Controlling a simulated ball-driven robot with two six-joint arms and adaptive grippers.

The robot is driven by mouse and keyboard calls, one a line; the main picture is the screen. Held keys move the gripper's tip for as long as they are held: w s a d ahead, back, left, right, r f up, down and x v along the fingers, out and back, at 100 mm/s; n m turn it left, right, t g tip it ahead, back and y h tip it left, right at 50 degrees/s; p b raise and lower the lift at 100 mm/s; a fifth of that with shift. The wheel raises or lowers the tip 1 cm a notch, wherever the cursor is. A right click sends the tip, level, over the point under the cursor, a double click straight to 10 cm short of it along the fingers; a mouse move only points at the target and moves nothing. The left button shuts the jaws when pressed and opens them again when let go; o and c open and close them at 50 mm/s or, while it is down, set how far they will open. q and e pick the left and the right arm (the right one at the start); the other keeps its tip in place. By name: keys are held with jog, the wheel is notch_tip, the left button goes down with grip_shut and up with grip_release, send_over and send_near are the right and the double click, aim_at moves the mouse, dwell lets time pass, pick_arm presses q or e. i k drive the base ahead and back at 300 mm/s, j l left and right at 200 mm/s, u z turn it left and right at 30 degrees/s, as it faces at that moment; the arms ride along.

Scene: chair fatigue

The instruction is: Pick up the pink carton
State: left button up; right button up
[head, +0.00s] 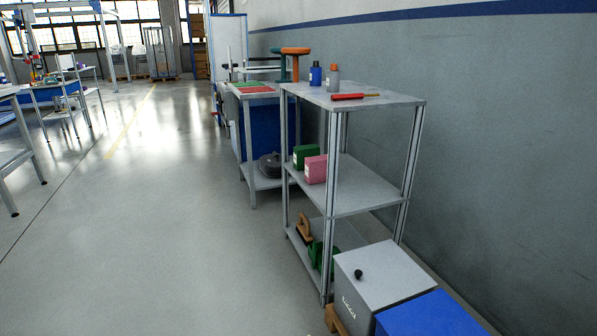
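The pink carton (316,169) stands on the middle shelf of a grey metal rack (365,190), near the shelf's front left edge. It has a white label on its left face. A green carton (305,154) stands just behind it, close to it. A rack post rises just right of the pink carton and may cover part of it. Neither of my grippers is in view.
The rack's top holds a blue bottle (315,74), a grey bottle with an orange cap (333,78) and a red-handled tool (348,97). A grey box (384,270) and a blue box (430,316) stand in front. The floor (150,230) on the left is clear.

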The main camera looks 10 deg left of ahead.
aim_at(315, 167)
jog(key=u, duration=0.15)
jog(key=i+j+z, duration=0.2)
jog(key=i+j, duration=0.75)
